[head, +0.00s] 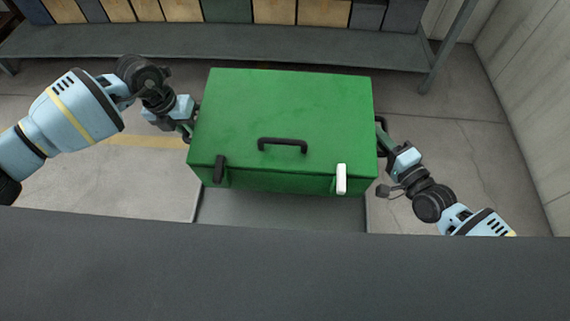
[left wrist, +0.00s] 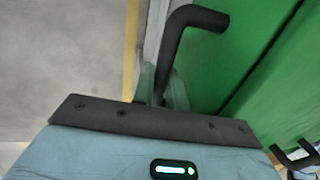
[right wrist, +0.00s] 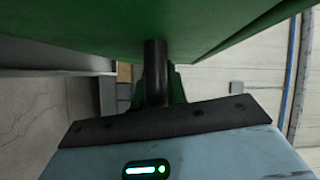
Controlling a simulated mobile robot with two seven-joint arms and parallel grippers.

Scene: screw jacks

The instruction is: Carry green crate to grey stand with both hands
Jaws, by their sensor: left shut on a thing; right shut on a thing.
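The green crate (head: 285,110) is in the middle of the head view, with its lid shut. It has a black lid handle (head: 282,143), a black latch (head: 219,168) and a white latch (head: 341,179) on the near side. My left gripper (head: 188,131) is shut on the black side handle (left wrist: 185,38) at the crate's left end. My right gripper (head: 384,152) is shut on the right side handle (right wrist: 156,70). A grey flat surface (head: 280,213), which looks like the grey stand, shows below the crate's near edge. The crate hides most of it, and I cannot tell whether they touch.
A dark grey surface (head: 280,270) spans the foreground. A grey rack (head: 300,45) with several tan and grey boxes stands along the back. A pale wall (head: 530,110) closes the right side. Concrete floor shows on both sides of the crate.

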